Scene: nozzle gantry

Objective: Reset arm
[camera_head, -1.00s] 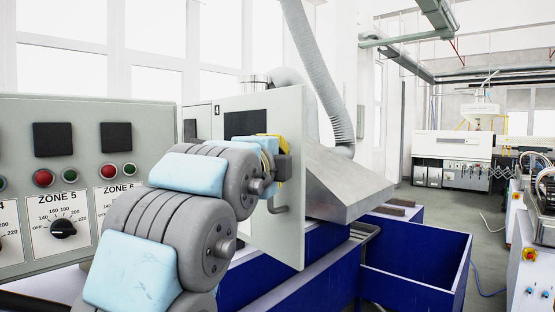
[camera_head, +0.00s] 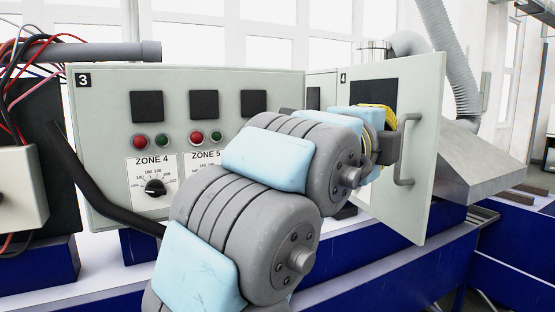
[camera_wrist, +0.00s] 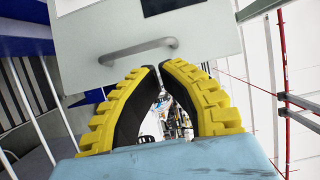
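My arm reaches from the lower middle of the head view toward the open grey door (camera_head: 425,150) of cabinet 4. My gripper (camera_wrist: 159,67) has yellow ridged fingers with black inner faces. Its fingertips are nearly together with nothing between them, so it looks shut and empty. The door's grey bar handle (camera_wrist: 138,50) lies just beyond the tips in the wrist view and appears apart from them. The handle also shows right of my wrist in the head view (camera_head: 403,150). There the gripper is mostly hidden behind my arm, with only some yellow visible.
Control panel 3 (camera_head: 105,110), with dials and red and green buttons, stands behind my arm. Cables (camera_head: 15,90), a grey pipe (camera_head: 95,50) and a black bar (camera_head: 95,180) are at left. A sloped metal hood (camera_head: 485,165) and blue machine bed (camera_head: 405,270) are at right.

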